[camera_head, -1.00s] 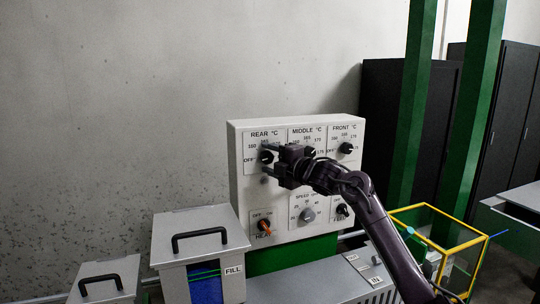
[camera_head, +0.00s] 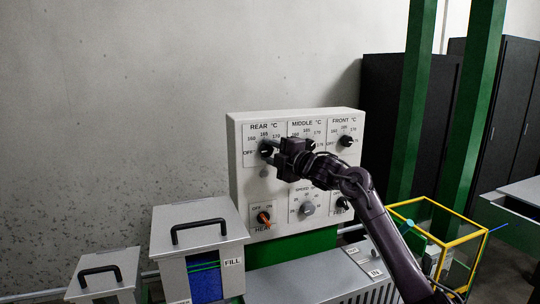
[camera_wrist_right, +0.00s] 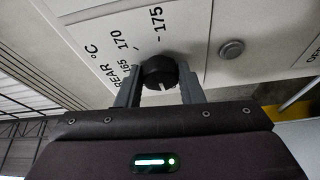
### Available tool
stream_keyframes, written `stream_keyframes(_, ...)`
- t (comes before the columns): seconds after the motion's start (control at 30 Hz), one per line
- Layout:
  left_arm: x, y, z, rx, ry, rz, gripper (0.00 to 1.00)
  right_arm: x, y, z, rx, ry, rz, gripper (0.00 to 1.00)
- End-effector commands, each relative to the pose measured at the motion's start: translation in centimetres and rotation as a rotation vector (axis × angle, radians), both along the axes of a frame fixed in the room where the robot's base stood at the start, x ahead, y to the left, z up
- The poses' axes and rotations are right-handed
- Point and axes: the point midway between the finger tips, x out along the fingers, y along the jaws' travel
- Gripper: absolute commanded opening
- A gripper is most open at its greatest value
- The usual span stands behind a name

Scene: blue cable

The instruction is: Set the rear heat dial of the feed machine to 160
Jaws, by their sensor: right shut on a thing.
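The rear heat dial (camera_head: 266,149) is a round black knob on the REAR °C plate at the upper left of the white control panel (camera_head: 238,180). My right gripper (camera_head: 270,150) is at this dial, its arm coming in from the lower right. In the right wrist view, the two grey fingers (camera_wrist_right: 161,88) stand either side of the black dial (camera_wrist_right: 158,70), shut on it. A short white mark shows on the knob's face, and 165, 170 and 175 are readable on the plate. Which number the mark points to I cannot tell. My left gripper is not in view.
The middle dial (camera_head: 310,146) is close behind my right gripper, and the front dial (camera_head: 346,141) is further right. Below are the orange-handled heat switch (camera_head: 264,218) and the grey speed knob (camera_head: 307,209). A grey FILL box (camera_head: 200,239) stands at lower left.

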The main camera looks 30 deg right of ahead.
Motion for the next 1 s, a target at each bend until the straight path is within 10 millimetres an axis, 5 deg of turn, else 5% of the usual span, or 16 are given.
stream_keyframes(0.5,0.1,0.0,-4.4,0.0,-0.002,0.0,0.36,0.1,0.2,-0.9,0.426,-0.098,0.002,0.11)
stream_keyframes(1.0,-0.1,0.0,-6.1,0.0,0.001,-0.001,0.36,0.1,0.3,-0.8,0.706,-0.163,0.0,0.11)
